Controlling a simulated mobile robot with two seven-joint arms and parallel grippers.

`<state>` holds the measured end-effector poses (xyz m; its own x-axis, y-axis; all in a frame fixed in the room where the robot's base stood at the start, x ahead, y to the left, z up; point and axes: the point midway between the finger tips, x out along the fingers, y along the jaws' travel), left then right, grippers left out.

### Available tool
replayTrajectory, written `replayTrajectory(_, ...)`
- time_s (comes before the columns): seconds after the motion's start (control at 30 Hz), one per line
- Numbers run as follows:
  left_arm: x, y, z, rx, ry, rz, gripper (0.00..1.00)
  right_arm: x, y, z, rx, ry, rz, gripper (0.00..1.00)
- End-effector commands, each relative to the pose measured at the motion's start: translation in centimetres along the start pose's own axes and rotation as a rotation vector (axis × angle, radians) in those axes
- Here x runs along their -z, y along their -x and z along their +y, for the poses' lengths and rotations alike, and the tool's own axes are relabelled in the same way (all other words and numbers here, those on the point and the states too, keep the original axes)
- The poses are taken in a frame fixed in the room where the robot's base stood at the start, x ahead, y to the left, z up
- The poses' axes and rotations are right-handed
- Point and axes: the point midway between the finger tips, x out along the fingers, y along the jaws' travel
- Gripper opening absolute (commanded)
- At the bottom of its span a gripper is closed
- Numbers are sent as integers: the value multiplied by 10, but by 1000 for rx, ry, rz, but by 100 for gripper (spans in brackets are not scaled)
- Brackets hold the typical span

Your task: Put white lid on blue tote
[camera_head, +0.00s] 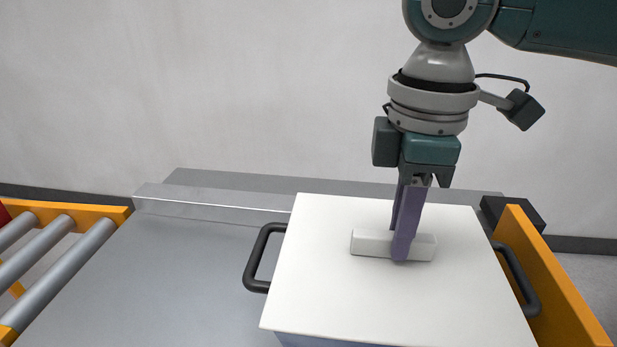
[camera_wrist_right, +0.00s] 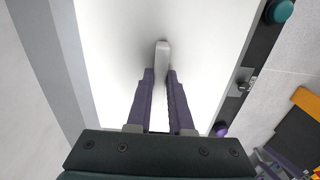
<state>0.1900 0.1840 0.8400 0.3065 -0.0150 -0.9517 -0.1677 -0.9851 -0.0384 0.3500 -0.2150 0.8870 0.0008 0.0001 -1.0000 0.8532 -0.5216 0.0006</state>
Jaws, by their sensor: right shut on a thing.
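The white lid (camera_head: 335,285) lies flat over the blue tote (camera_head: 300,341); only a thin strip of the tote shows under the lid's near edge. Black handles stick out at the tote's left (camera_head: 262,258) and right (camera_head: 518,280). My right gripper (camera_head: 401,250) points down and is shut on the white bar handle (camera_head: 371,243) in the middle of the lid. The right wrist view shows the two purple fingers (camera_wrist_right: 161,82) on either side of that handle. Whether the lid is fully seated cannot be told. My left gripper is not in view.
A grey metal surface (camera_head: 180,275) is clear to the left of the tote, with a raised ledge behind it. A roller conveyor (camera_head: 60,270) with an orange frame is at far left. An orange rail (camera_head: 550,280) stands close on the right.

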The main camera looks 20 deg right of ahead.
Motion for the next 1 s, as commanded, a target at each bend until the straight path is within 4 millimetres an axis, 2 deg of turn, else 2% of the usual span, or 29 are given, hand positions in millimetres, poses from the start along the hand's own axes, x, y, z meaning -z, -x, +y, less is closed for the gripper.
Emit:
replayTrajectory(0.23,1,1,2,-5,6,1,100,0,-1,0,0,0,0,0)
replayTrajectory(0.27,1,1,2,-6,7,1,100,0,-2,0,0,0,0,20)
replayTrajectory(0.53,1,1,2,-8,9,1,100,0,-2,0,0,0,0,49)
replayTrajectory(0.83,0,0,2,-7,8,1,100,0,2,0,-1,0,0,49)
replayTrajectory(1.0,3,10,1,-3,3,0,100,0,32,1,-3,-1,2,49)
